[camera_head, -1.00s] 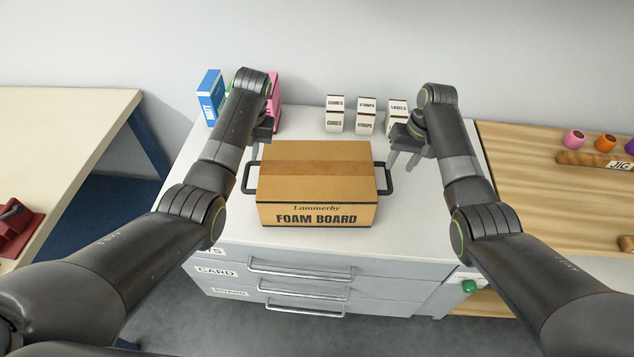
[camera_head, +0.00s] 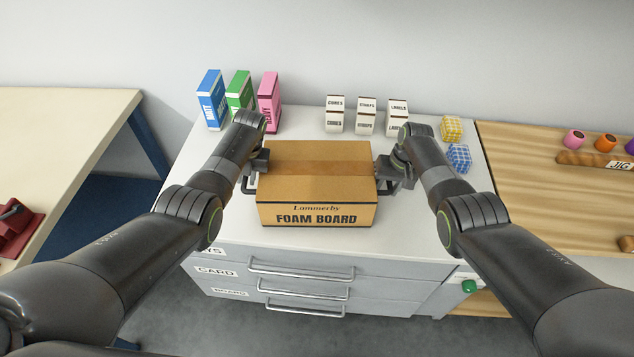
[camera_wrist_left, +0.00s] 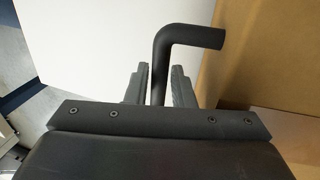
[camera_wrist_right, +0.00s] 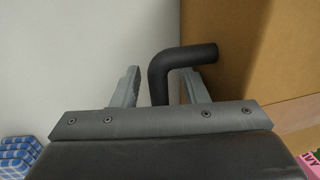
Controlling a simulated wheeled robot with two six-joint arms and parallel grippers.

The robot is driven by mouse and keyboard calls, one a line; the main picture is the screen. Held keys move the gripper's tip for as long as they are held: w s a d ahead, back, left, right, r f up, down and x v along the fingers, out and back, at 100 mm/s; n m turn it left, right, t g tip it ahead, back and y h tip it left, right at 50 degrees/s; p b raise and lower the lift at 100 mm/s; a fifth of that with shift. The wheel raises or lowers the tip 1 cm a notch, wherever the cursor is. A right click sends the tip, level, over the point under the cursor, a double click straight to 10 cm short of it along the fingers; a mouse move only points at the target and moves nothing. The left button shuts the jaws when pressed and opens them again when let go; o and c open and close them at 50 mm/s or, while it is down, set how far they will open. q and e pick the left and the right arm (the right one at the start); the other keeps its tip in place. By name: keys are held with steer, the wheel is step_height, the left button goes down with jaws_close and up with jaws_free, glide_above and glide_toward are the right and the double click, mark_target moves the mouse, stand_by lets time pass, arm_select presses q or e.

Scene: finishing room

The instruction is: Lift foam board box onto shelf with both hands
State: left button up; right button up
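The foam board box (camera_head: 316,199), brown with a "FOAM BOARD" label, sits upright on the white cabinet top, with a dark handle on each side. My left gripper (camera_head: 252,161) is at the left handle. In the left wrist view the handle (camera_wrist_left: 160,75) runs between its two close-set fingers; I cannot tell whether both touch it. My right gripper (camera_head: 392,172) is at the right handle. In the right wrist view the handle (camera_wrist_right: 160,80) runs between its fingers, with gaps on both sides, so it is open. The shelf is not clearly visible.
Blue (camera_head: 210,100), green (camera_head: 240,92) and pink (camera_head: 269,103) boxes stand at the back left. Several small white boxes (camera_head: 366,116) stand behind the foam board box. Yellow (camera_head: 451,129) and blue (camera_head: 459,157) checked blocks lie at the right. A wooden bench (camera_head: 560,190) adjoins on the right.

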arm_select(q)
steer(key=c, duration=0.5)
arm_select(e)
steer(key=c, duration=0.5)
arm_select(q)
jaws_close()
arm_select(e)
jaws_close()
arm_select(q)
steer(key=shift+w+r, duration=0.1)
arm_select(e)
steer(key=shift+w+r, duration=0.1)
